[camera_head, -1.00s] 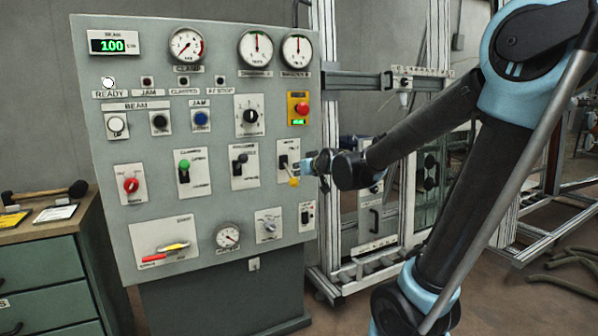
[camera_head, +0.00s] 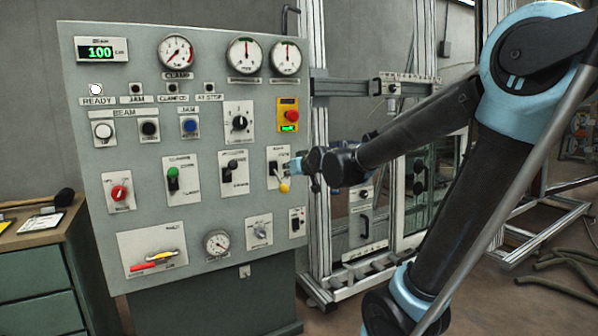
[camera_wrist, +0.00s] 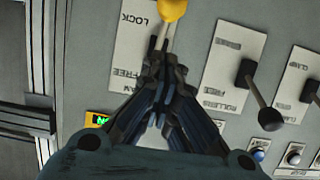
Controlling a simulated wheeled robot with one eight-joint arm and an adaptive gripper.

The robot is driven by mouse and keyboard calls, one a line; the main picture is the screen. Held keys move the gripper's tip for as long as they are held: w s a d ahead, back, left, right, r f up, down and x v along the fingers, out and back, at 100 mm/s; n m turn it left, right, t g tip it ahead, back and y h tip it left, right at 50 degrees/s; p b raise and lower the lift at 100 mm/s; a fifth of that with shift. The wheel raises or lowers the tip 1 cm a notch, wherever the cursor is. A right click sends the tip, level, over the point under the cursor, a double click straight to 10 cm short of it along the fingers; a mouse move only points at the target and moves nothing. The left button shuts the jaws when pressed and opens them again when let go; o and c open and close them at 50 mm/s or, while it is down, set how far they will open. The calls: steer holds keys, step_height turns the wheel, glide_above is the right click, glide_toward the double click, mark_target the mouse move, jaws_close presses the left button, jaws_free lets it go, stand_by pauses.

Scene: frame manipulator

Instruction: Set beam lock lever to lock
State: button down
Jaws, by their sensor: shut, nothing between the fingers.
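The beam lock lever has a pale shaft and a yellow ball knob (camera_head: 284,188) on a white plate (camera_head: 273,155) at the right of the grey control panel. The knob (camera_wrist: 172,8) also shows in the wrist view, beside the LOCK marking at the plate's top; FREE is lower on the plate (camera_wrist: 128,75). The lever leans toward the LOCK end. My gripper (camera_head: 294,165) is at the plate, just above the knob in the head view. In the wrist view its closed fingertips (camera_wrist: 163,62) are empty and overlap the lever's shaft; contact cannot be told.
A black-handled lever (camera_wrist: 255,95) marked ROLLERS stands on the neighbouring plate. The red emergency button (camera_head: 291,116) sits above the lock plate. A small black switch (camera_head: 297,221) is below it. A metal frame (camera_head: 313,120) stands right of the panel. A wooden-topped cabinet (camera_head: 30,240) is at left.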

steer(key=v, duration=1.2)
steer(key=shift+d, duration=0.25)
steer(key=shift+s+f, duration=0.1)
steer(key=shift+f, duration=0.05)
steer(key=s+d+f+m+g+h, duration=0.3)
steer(key=s+d+f+g, duration=0.1)
steer(key=s+d+f, duration=0.6)
steer(key=s+d+f+m+g+h, duration=0.3)
steer(key=s+d+f, duration=0.8)
steer(key=f, duration=0.5)
steer(key=d+g+h, duration=0.1)
steer(key=g, duration=0.1)
steer(key=shift+s+f+g, duration=0.25)
steer(key=shift+s+g, duration=0.05)
